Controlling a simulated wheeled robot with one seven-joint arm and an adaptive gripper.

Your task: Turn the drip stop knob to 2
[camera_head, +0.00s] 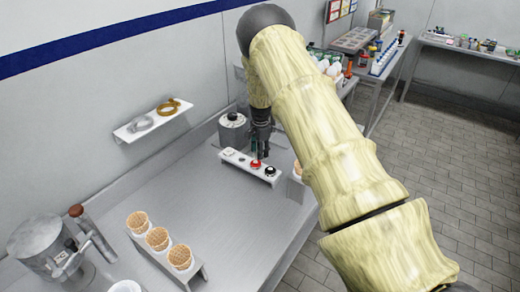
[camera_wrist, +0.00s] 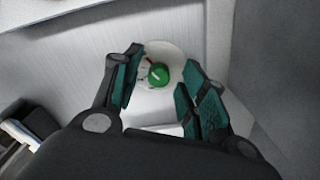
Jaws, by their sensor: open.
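In the wrist view a green round knob (camera_wrist: 158,74) with a pale pointer line sits on a white round plate (camera_wrist: 176,49). A short red mark lies on the plate at the knob's upper left. My gripper (camera_wrist: 161,60) is open, with its teal-padded fingers on either side of the knob and visible gaps to it. The green knob cannot be made out there, and the dial's numbers are not readable.
A metal canister (camera_head: 232,130) stands just left of my gripper. A holder with waffle cones (camera_head: 158,239) and a metal machine (camera_head: 45,245) stand at the lower left. A wall shelf (camera_head: 152,125) holds rings. The steel counter (camera_head: 245,220) in front is clear.

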